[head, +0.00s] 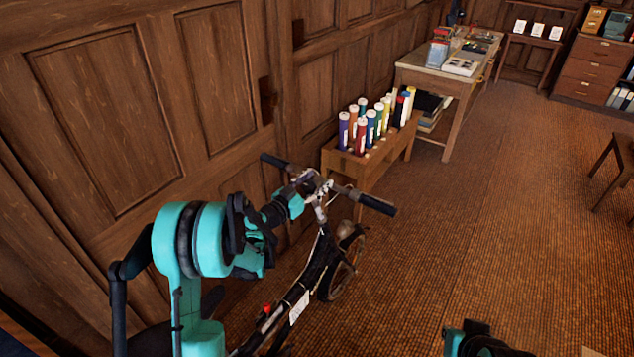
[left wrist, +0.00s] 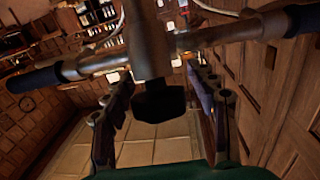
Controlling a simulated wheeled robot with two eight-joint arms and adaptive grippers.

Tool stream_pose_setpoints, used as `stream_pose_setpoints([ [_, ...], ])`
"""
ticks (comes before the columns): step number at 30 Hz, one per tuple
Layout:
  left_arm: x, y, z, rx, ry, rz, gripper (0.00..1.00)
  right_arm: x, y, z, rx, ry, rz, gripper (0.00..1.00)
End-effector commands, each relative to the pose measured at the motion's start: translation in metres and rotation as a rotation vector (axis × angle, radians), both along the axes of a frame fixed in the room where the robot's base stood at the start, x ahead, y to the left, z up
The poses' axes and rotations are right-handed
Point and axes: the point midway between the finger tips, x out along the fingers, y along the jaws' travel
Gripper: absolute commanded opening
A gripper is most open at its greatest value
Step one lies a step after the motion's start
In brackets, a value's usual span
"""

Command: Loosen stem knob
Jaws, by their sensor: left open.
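A folding bicycle (head: 318,262) stands beside the panelled wall, its handlebar (head: 341,189) up and its black grips out to both sides. My left gripper (head: 300,196) is at the handlebar stem in the head view, and the stem knob cannot be made out there. In the left wrist view the black stem knob (left wrist: 160,101) sits below the metal stem (left wrist: 149,45). The fingers of my left gripper (left wrist: 160,82) are open, one on each side of the knob, with gaps showing. My right gripper's fingers are out of view.
A wooden rack (head: 368,170) with several coloured tubes stands just behind the bicycle. A desk (head: 440,66) with books is farther back. The wall (head: 140,95) is close on the left. Open carpet (head: 480,210) lies to the right.

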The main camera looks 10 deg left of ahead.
Motion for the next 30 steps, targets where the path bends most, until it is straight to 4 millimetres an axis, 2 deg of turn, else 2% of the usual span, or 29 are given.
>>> stream_pose_setpoints([
  [9,0.0036,-0.0016,0.0004,0.000,0.000,0.001,0.58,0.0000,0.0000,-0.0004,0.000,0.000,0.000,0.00],
  [15,0.0035,-0.0014,0.0003,0.000,0.000,0.001,0.05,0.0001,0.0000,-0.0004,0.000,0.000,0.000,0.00],
  [23,0.0035,-0.0015,0.0003,0.000,0.000,0.000,0.00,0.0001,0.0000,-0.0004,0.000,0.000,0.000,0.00],
  [30,0.0037,-0.0016,0.0001,-0.003,0.001,0.008,0.00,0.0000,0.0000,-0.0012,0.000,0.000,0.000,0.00],
])
